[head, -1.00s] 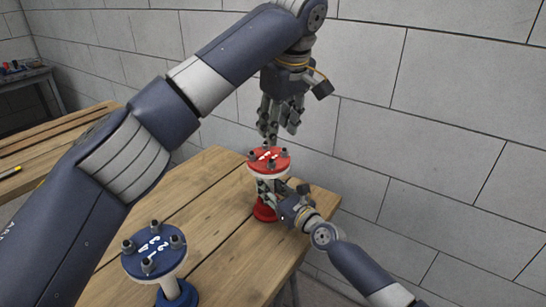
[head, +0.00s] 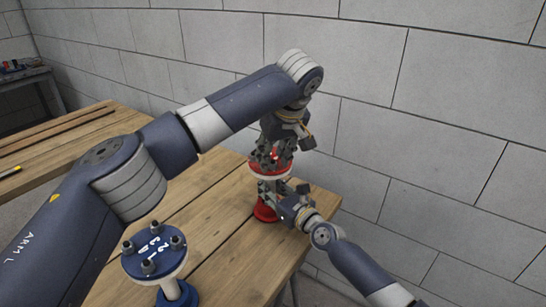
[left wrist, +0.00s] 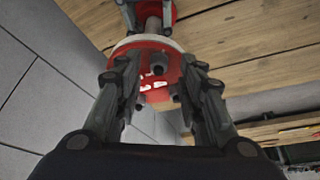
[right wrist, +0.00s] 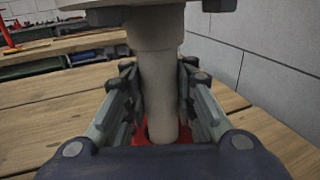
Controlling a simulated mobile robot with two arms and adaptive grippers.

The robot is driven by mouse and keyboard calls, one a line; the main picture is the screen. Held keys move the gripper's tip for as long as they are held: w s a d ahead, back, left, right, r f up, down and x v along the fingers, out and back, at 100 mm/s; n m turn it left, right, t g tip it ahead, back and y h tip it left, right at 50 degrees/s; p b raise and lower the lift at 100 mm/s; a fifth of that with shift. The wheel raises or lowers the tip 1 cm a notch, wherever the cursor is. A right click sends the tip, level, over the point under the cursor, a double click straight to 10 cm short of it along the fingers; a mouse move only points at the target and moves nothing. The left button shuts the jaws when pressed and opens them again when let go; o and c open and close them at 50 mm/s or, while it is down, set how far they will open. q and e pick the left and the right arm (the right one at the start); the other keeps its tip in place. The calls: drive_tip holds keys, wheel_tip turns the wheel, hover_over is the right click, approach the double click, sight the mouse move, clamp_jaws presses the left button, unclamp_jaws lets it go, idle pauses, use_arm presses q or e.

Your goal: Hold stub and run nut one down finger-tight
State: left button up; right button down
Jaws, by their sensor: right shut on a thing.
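The red flanged stub (head: 262,211) stands upright on the wooden table; its red top flange (head: 256,170) is partly hidden by my left gripper. My left gripper (head: 270,160) points down over the flange. In the left wrist view its fingers (left wrist: 158,82) are apart, straddling a dark nut (left wrist: 157,66) on the red face; I cannot tell whether they touch it. My right gripper (head: 275,192) is shut on the stub's grey pipe, which shows in the right wrist view (right wrist: 161,95), just below the flange.
A blue flanged stub (head: 153,250) with several nuts on top stands at the table's near left. A grey block wall (head: 430,120) is close behind and to the right. Bare table (head: 215,200) lies between the two stubs.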

use_arm(q)
drive_tip(key=shift+w+a+f, duration=0.1)
drive_tip(key=shift+w+f, duration=0.05)
drive_tip(key=shift+f, duration=0.25)
drive_tip(key=shift+c, duration=0.5)
clamp_jaws()
